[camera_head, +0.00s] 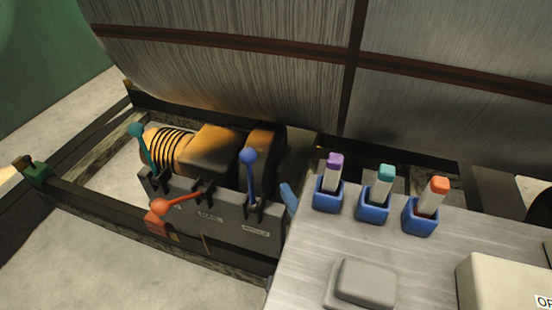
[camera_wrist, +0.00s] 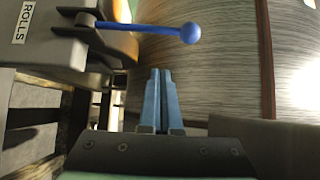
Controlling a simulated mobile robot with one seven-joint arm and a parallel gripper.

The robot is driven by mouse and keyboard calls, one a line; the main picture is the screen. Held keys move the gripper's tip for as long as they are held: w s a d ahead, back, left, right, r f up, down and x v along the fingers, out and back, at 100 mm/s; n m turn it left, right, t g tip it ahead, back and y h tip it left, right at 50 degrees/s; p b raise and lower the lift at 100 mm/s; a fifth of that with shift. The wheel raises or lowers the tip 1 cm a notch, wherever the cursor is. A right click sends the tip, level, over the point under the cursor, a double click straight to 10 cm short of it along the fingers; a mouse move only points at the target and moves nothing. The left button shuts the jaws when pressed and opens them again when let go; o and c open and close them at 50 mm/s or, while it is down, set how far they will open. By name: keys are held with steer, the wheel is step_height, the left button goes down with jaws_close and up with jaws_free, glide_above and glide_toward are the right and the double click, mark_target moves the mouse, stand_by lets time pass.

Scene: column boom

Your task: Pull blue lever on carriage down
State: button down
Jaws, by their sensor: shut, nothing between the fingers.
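The blue lever (camera_head: 250,175) stands upright with its ball end on top, at the right end of the grey carriage box (camera_head: 222,222). In the wrist view the blue lever (camera_wrist: 150,29) points right from its dark bracket, beside a label reading ROLLS. My gripper (camera_wrist: 160,71) has its two blue fingers shut together and empty. Its tips lie below the lever's ball in that view, with a visible gap and no contact. In the head view a blue finger piece of my gripper (camera_head: 289,199) shows just right of the box, partly hidden by the panel.
A teal lever (camera_head: 144,148) and an orange lever (camera_head: 176,204) are on the same box, left of the blue one. A large grey roll (camera_head: 240,65) hangs behind. A metal panel (camera_head: 310,250) with several blue-based switches fills the right front.

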mark_target(251, 183)
steer(key=shift+w+d, duration=0.1)
stand_by(0.3)
steer(key=x, duration=1)
steer(key=shift+s+a+p, duration=0.3)
steer(key=shift+s+a, duration=0.3)
steer(key=shift+s, duration=0.25)
steer(key=shift+s+a+p, duration=0.3)
steer(key=shift+s+a, duration=0.25)
steer(key=shift+s, duration=0.3)
steer(key=shift+f+b, duration=0.15)
steer(key=shift+b, duration=0.25)
